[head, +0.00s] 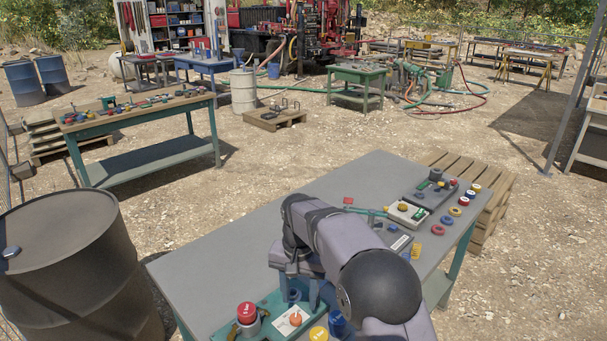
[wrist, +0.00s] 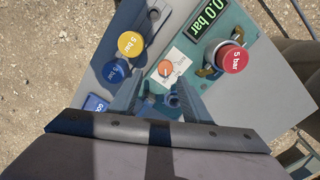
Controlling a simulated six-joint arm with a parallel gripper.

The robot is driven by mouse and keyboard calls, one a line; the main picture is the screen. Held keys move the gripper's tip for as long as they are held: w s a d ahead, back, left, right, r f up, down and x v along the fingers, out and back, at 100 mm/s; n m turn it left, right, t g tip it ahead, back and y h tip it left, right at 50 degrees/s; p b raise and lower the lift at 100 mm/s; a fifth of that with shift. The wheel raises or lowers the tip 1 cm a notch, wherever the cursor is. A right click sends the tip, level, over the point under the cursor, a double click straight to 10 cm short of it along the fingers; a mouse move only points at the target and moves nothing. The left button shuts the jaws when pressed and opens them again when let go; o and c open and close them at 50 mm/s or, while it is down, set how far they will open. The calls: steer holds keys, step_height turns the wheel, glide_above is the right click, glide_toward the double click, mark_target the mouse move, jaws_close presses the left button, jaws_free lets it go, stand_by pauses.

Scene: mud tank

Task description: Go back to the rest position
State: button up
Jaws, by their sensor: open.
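My gripper (wrist: 158,97) is open, with its two fingers pointing down over a teal panel (wrist: 143,22) on the grey table. Nothing shows clamped between the fingers. An orange knob on a white plate (wrist: 165,68) lies just beyond the fingertips. In the head view, my gripper (head: 303,292) is low above the same panel at the table's near end, partly hidden by my arm. A red "5 bar" cap (wrist: 233,58) is to the right, beside a display reading 0.0 bar (wrist: 205,20). A yellow cap (wrist: 130,44) and a blue cap (wrist: 114,72) are to the left.
The grey table (head: 225,255) has bare space left of my arm. More panels (head: 408,213) and several coloured caps (head: 455,211) sit at its far right end. A dark barrel (head: 70,265) stands left of the table. Pallets (head: 490,195) lie behind it.

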steer(key=s+d+f+n, duration=0.1)
steer(key=s+d, duration=0.7)
steer(key=s, duration=0.5)
steer(key=s+d+f+n, duration=0.1)
steer(key=s+d+n, duration=0.1)
steer(key=s+d, duration=0.6)
steer(key=s, duration=0.5)
steer(key=shift+d+f, duration=0.25)
steer(key=shift+f, duration=0.1)
